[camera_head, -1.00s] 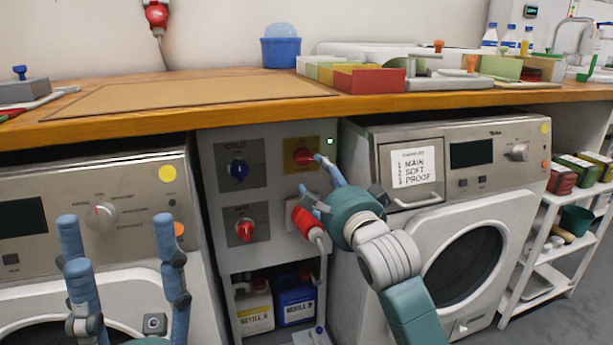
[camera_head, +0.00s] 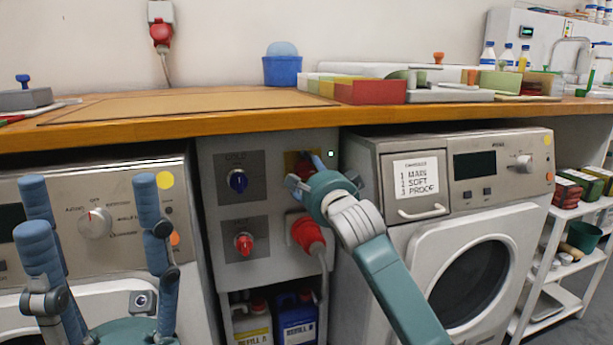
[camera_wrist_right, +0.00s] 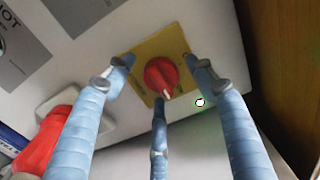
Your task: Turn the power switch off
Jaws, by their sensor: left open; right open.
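The power switch is a red rotary knob on a yellow plate, seen in the right wrist view (camera_wrist_right: 161,75) with a white mark on its rim. In the head view the red knob (camera_head: 303,167) is mostly hidden behind my right gripper (camera_head: 308,178). That gripper is open; in the wrist view its blue fingers (camera_wrist_right: 158,75) stand on both sides of the knob, with a third finger below it. I cannot tell whether any finger touches the knob. A small green-lit lamp (camera_head: 331,154) is beside the plate. My left gripper (camera_head: 90,205) is open and empty before the left machine.
The grey panel also holds a blue knob (camera_head: 237,181), a smaller red knob (camera_head: 244,244) and a red plug (camera_head: 307,234) with a cable below my right gripper. Washing machines stand on both sides under the wooden worktop (camera_head: 180,118).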

